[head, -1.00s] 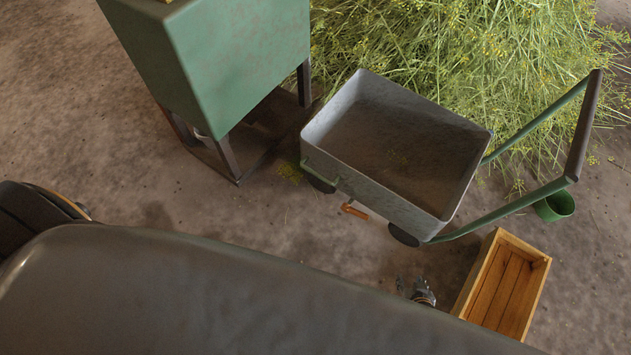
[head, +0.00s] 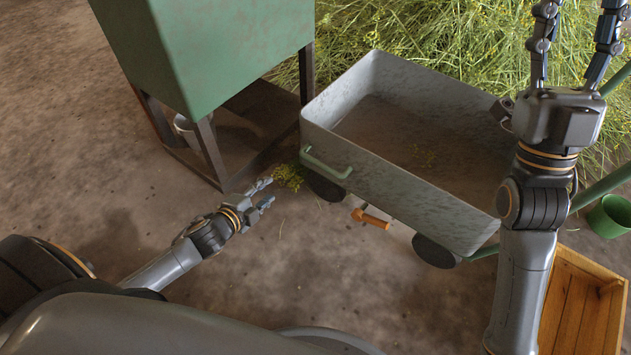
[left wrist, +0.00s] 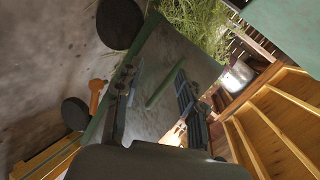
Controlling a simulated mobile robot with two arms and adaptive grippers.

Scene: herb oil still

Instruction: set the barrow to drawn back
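The barrow (head: 395,196) is a grey, open, empty-looking tray on dark wheels, with a green grab handle (head: 326,164) on its near side and an orange peg (head: 371,218) below. My left gripper (head: 265,192) is open and empty, left of the grab handle and apart from it. In the left wrist view the green grab handle (left wrist: 162,88) shows between the spread fingers (left wrist: 152,84), farther off. My right arm hides part of that end and of the green push bars.
A green cabinet (head: 215,50) on dark legs stands left of the barrow, with a pale bucket (head: 186,130) beneath. Cut herbs (head: 440,35) heap behind. A wooden crate (head: 575,300) and green pot (head: 610,218) are at right. The floor at left is clear.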

